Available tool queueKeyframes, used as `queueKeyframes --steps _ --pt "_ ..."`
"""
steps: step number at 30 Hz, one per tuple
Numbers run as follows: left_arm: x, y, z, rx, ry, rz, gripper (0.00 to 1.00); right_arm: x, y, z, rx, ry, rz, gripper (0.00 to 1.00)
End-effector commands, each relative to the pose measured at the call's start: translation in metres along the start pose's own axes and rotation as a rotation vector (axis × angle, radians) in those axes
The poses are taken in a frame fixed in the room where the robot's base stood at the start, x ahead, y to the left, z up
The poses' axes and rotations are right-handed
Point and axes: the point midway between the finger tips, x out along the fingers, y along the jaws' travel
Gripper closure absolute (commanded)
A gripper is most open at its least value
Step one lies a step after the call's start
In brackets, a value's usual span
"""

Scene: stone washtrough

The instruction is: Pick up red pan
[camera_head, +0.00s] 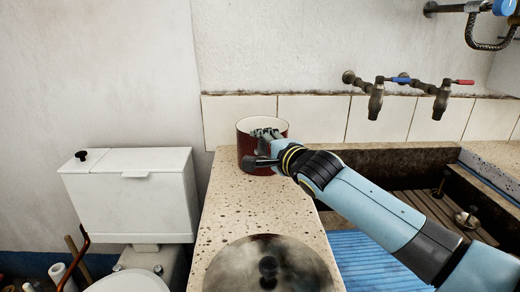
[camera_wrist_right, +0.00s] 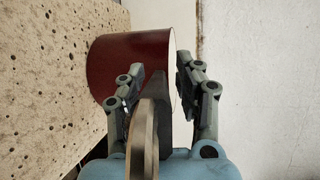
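The red pan (camera_head: 246,148) stands on the speckled stone ledge near the tiled wall. It is dark red outside with a pale rim. My left gripper is not in view.
A round metal lid (camera_head: 268,268) with a dark knob lies on the near ledge. The trough (camera_head: 400,160) is to the right, below two taps (camera_head: 375,100). A white toilet cistern (camera_head: 130,195) stands left of the ledge. The ledge between pan and lid is clear.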

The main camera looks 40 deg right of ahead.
Motion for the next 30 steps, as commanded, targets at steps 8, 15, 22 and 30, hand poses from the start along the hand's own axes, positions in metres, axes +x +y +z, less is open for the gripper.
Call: queueKeyframes --steps 8,15,22,30 --pt "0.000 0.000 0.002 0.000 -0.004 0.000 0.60 0.000 0.000 0.000 -0.001 0.000 0.000 1.00" --pt "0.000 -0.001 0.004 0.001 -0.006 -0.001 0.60 0.000 0.000 0.000 -0.001 0.000 -0.001 1.00" --pt "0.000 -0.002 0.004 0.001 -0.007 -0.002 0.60 0.000 -0.003 0.001 -0.002 -0.002 -0.006 1.00" --pt "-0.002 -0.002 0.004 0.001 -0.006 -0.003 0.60 -0.002 -0.013 0.001 -0.003 -0.002 -0.008 1.00"
